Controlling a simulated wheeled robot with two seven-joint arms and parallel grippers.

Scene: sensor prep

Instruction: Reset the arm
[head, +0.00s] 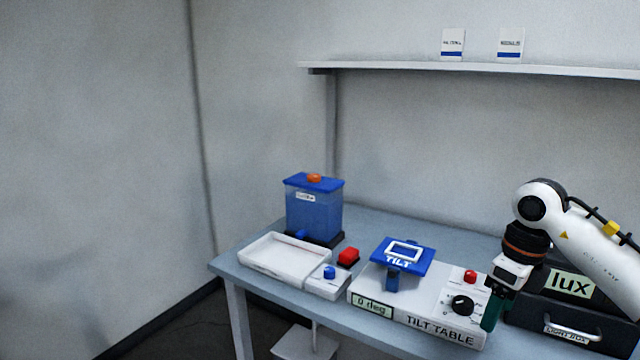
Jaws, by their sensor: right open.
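My right arm (600,245) comes in from the right edge, bends at a raised elbow and points down. My right gripper (492,312) hangs at the right end of the tilt table, beside its control panel and in front of the lux box. Its green fingers are small here, and nothing shows held between them. I cannot tell whether it touches the tilt table. The white tilt table (420,318) carries a blue TILT plate (416,262) on a post, a display reading 0 deg (372,307), a black knob (462,305) and a red button (470,276). My left gripper is out of view.
A blue lidded container (314,215) stands at the back left of the table. A white tray (258,262), a blue-knobbed unit (329,282) and a red block (348,257) sit near it. The dark lux box (575,315) is at right. A shelf (480,69) holds two cards.

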